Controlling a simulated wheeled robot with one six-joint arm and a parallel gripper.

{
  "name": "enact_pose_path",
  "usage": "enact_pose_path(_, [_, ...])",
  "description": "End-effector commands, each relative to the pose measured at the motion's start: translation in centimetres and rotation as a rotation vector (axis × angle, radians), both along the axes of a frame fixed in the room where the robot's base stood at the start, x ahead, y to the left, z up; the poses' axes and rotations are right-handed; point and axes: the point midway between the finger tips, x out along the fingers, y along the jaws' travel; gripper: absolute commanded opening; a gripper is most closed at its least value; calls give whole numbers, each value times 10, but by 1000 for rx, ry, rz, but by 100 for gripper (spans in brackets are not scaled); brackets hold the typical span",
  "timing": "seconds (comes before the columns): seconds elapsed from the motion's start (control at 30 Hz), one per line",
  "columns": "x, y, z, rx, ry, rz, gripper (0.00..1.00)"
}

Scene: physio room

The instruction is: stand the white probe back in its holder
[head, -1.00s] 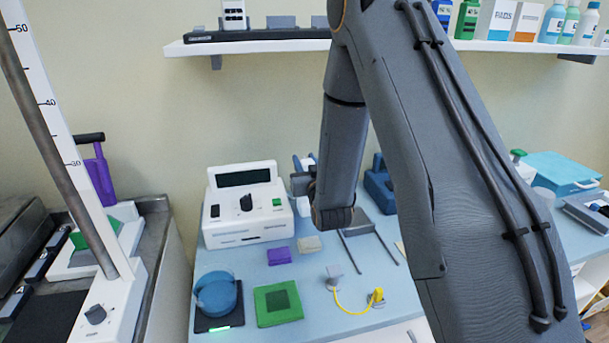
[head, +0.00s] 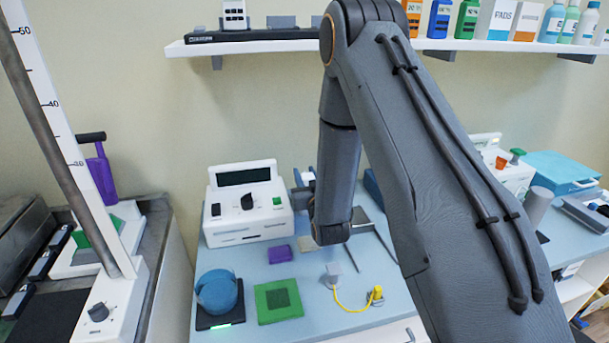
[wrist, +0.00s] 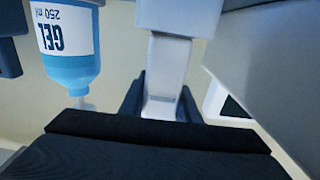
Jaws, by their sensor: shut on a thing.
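In the wrist view, my gripper (wrist: 163,104) has its two dark fingers on either side of a white, pale-grey piece, which I take to be the white probe (wrist: 167,70). The fingers are shut on it, and its upper end runs out of the top of the picture. I cannot make out the probe's holder for certain in either view.
A blue gel bottle (wrist: 68,55) is close by on the left in the wrist view. On the blue-topped table (head: 255,325) stand a white console (head: 246,205), a round blue item (head: 216,292), a green pad (head: 279,301) and a purple block (head: 280,254). A shelf (head: 250,46) runs above.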

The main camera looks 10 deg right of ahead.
Motion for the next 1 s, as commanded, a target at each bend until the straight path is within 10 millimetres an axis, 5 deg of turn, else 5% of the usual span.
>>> enact_pose_path(0.3, [0,0,-7,0,0,0,4])
enact_pose_path(0.33, [0,0,-7,0,0,0,31])
enact_pose_path(0.43, [0,0,-7,0,0,0,48])
enact_pose_path(1.0, [-11,0,5,0,2,0,48])
